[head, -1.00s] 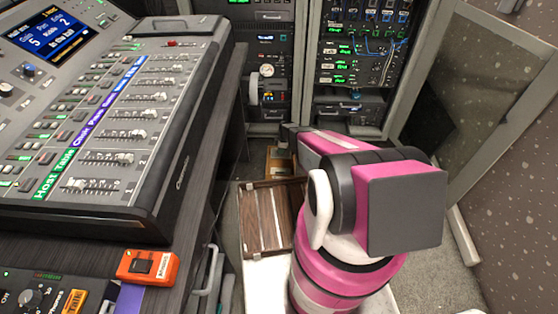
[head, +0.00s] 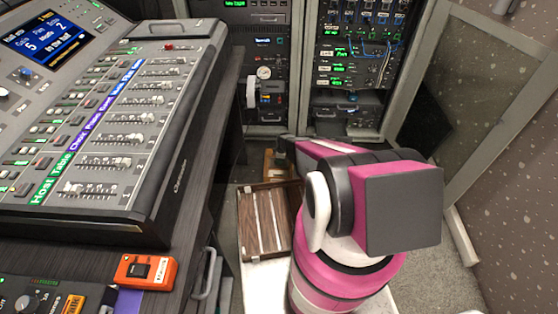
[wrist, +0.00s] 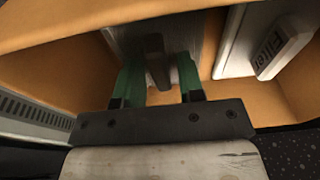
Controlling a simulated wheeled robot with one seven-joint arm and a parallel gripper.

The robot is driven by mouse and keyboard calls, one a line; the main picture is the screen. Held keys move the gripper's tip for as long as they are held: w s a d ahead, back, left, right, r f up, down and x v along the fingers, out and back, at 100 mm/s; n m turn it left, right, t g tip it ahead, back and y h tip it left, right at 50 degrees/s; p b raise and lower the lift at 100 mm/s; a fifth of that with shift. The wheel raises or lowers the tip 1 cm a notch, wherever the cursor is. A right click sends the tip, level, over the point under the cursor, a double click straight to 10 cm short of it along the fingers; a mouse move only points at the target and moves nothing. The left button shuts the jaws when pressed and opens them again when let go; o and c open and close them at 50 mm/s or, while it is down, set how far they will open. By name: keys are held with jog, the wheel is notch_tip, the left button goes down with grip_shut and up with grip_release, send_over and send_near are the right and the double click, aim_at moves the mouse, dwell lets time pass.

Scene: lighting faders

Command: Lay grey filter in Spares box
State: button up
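In the wrist view my gripper (wrist: 158,83) reaches into a tan open box. Its two green fingers stand apart on either side of a dark upright tab (wrist: 156,58) on a grey ribbed panel (wrist: 124,38), which looks like the grey filter. A gap shows beside the tab; I see no firm grip. A pale block labelled "Filter" (wrist: 284,46) lies to the right in the same box. In the head view the tan box (head: 274,161) is mostly hidden by my arm, and my fingers cannot be made out. I see no readable Spares label.
A brown striped wooden tray or box (head: 248,220) sits in front of the tan box. The fader console (head: 110,130) and its desk fill the left, with an orange device (head: 146,271) on the edge. Equipment racks (head: 352,65) stand behind. Carpet is free at right.

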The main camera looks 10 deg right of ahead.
dwell(0.3)
notch_tip(320, 180, up, 12)
jog(key=d, duration=0.2)
jog(key=s+r+m, duration=0.5)
jog(key=s+r, duration=0.5)
jog(key=r, duration=0.3)
jog(key=s+a+r+m+h, duration=0.1)
jog(key=s+r+m, duration=0.4)
jog(key=s+r, duration=0.5)
jog(key=s+a+r+m, duration=0.1)
jog(key=s+r+m, duration=0.4)
jog(key=s+r, duration=0.5)
notch_tip(320, 180, up, 8)
jog(key=shift+s+f+m+h, duration=0.1)
jog(key=shift+s+m+h, duration=0.05)
jog(key=shift+m+h, duration=0.25)
